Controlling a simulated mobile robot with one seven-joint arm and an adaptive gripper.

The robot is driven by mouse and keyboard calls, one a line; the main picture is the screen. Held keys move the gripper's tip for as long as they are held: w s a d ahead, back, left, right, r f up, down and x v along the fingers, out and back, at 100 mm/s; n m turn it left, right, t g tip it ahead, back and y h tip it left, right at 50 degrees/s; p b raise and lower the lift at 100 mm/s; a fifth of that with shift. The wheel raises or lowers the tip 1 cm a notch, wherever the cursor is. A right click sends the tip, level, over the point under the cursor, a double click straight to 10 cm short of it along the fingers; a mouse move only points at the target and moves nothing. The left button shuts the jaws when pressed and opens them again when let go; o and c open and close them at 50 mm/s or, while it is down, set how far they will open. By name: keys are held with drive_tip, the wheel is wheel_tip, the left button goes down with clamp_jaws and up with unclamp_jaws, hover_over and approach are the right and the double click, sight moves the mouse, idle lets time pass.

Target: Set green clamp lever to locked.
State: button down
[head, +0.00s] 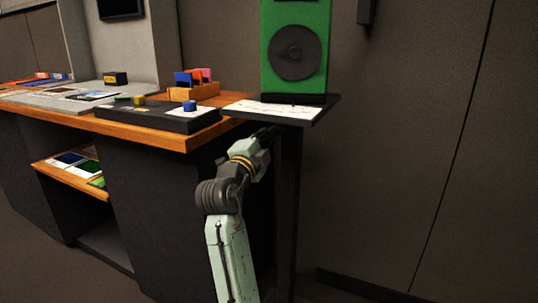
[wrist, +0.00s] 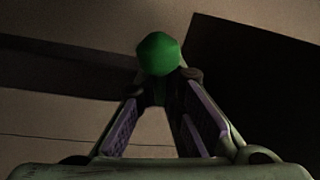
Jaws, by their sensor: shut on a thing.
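In the wrist view, a dark green faceted knob (wrist: 158,53) sits at the tips of my gripper (wrist: 162,78). It looks like the end of the green clamp lever. My two fingers, with purple inner pads, close in around the knob from left and right and are shut on it. The rest of the lever and any lock marking are hidden.
A wooden-edged counter (head: 180,139) stands at the left, with a dark panel carrying a blue knob (head: 189,106). The floor and wall at the right are clear.

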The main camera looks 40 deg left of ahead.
drive_tip(key=shift+a+r+m+b, duration=0.15)
drive_tip(key=shift+r+m+b, duration=0.05)
drive_tip(key=shift+m+b, duration=0.45)
drive_tip(key=shift+a+r+m+b, duration=0.1)
drive_tip(key=shift+r+m+b, duration=0.1)
drive_tip(key=shift+m+b, duration=0.4)
drive_tip(key=shift+r+m+h, duration=0.1)
drive_tip(key=shift+m+h, duration=0.15)
drive_tip(key=shift+h, duration=0.05)
drive_tip(key=c, duration=1.7)
unclamp_jaws()
drive_tip(key=shift+d, duration=0.1)
drive_tip(key=v, duration=1.2)
